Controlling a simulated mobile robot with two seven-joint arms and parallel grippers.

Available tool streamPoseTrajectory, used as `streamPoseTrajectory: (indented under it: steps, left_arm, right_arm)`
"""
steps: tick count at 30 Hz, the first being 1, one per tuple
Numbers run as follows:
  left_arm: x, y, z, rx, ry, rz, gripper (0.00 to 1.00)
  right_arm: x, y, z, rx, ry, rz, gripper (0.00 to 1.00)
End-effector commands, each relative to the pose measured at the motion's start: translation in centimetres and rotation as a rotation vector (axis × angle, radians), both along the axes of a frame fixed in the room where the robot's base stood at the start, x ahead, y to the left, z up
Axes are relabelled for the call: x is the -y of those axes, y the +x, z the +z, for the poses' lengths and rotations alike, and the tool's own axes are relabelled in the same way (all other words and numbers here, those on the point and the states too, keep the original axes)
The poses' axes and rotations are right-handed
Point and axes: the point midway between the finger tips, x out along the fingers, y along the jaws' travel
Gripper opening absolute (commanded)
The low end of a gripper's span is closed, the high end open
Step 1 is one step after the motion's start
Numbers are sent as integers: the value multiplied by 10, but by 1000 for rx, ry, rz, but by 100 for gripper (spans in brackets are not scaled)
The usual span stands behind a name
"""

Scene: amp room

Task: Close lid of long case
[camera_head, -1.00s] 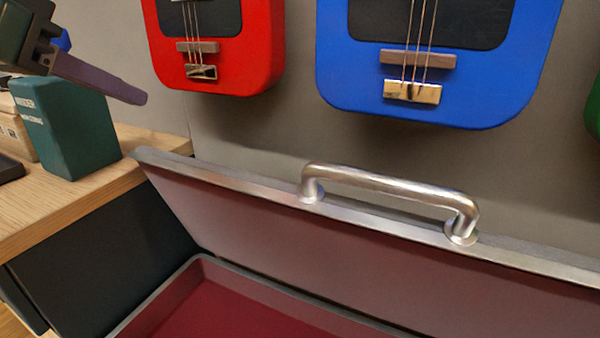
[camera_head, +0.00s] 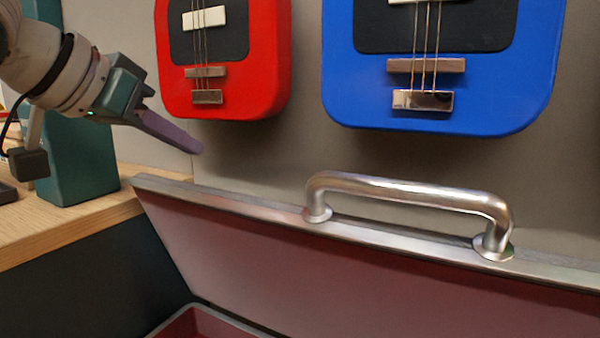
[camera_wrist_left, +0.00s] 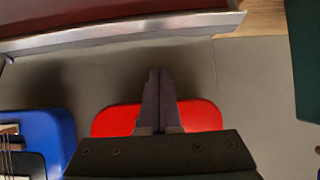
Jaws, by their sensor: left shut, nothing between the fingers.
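The long case's lid (camera_head: 300,265) stands open and tilted, its dark red inner face toward me. A silver handle (camera_head: 410,188) is fixed along its upper edge. A corner of the case's lower part (camera_head: 185,325) shows at the bottom of the head view. My left gripper (camera_head: 200,148) is shut and empty, above and behind the lid's left end, apart from it. In the left wrist view its closed fingers (camera_wrist_left: 158,80) point toward the lid's metal edge (camera_wrist_left: 120,32). My right gripper is not in view.
A red guitar (camera_head: 270,60) and a blue guitar (camera_head: 440,105) hang on the grey wall behind the lid. A wooden desk (camera_head: 70,225) with a teal box (camera_head: 75,165) stands left of the case.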

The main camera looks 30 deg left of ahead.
Motion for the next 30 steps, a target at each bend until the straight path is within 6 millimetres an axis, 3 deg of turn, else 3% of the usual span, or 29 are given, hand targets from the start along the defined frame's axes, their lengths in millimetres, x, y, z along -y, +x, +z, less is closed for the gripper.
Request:
streamPoseTrajectory:
  steps: [11, 30]
  left_arm:
    - [0, 25, -16, 2, -3, 3, 0]
    - [0, -11, -29, -4, -1, 2, 0]
  right_arm:
    - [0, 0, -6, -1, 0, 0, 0]
    - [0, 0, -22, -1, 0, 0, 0]
